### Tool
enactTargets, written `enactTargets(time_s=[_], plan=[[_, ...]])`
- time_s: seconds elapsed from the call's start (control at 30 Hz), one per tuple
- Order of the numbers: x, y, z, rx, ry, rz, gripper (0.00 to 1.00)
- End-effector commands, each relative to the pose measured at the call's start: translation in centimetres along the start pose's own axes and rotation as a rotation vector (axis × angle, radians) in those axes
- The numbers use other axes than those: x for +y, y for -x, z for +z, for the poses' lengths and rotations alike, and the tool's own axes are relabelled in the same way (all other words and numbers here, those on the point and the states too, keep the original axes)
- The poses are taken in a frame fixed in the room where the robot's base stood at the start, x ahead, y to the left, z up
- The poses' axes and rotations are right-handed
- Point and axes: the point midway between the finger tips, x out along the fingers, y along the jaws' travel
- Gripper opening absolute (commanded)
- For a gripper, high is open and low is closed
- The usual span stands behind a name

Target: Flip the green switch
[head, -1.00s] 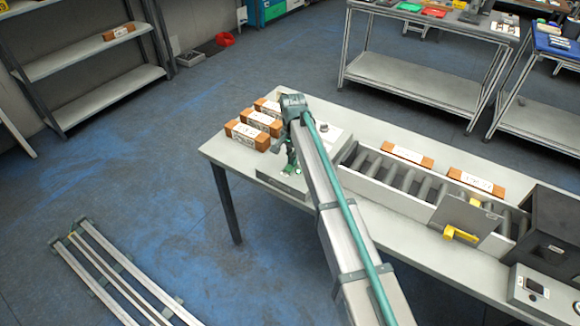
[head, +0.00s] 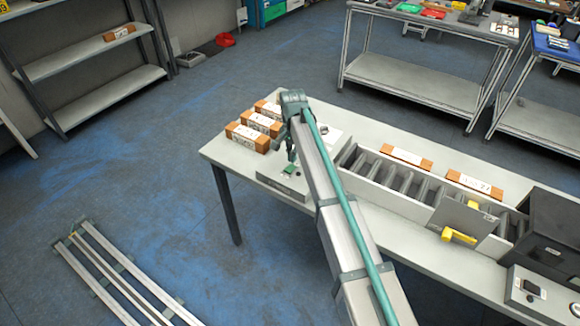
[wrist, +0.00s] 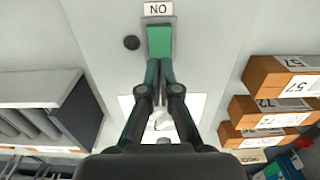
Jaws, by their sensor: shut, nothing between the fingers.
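The green switch (wrist: 160,40) sits on a grey panel in the wrist view, just below a white label (wrist: 158,9) that reads "NO" in this view. In the head view the switch (head: 290,168) is a small green patch on the control box (head: 284,182) at the table's near left. My gripper (wrist: 159,64) is shut and empty, its fingertips together at the lower edge of the switch. I cannot tell whether they touch it. In the head view my gripper (head: 291,156) points down just above the switch, and my arm hides part of the box.
Several orange-brown boxes (head: 247,137) stand beside the control box on the table (head: 225,153). A roller conveyor (head: 395,172) runs to the right, with two boxes behind it and a dark scanner housing (head: 555,232) at its end. A dark round knob (wrist: 132,43) is beside the switch.

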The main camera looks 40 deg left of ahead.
Motion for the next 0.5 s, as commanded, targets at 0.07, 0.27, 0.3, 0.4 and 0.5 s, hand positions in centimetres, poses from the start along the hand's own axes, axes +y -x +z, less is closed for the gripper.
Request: enactTargets(time_s=[0.07, 0.27, 0.3, 0.4, 0.5], plan=[[0.0, 0.8, 0.0, 0.000, 0.000, 0.000, 0.00], [0.0, 2.2, 0.0, 0.001, 0.000, -0.001, 0.00], [0.0, 2.5, 0.0, 0.001, 0.000, -0.001, 0.00], [0.0, 3.3, 0.0, 0.001, 0.000, -0.001, 0.00], [0.0, 3.9, 0.0, 0.001, 0.000, -0.001, 0.00]])
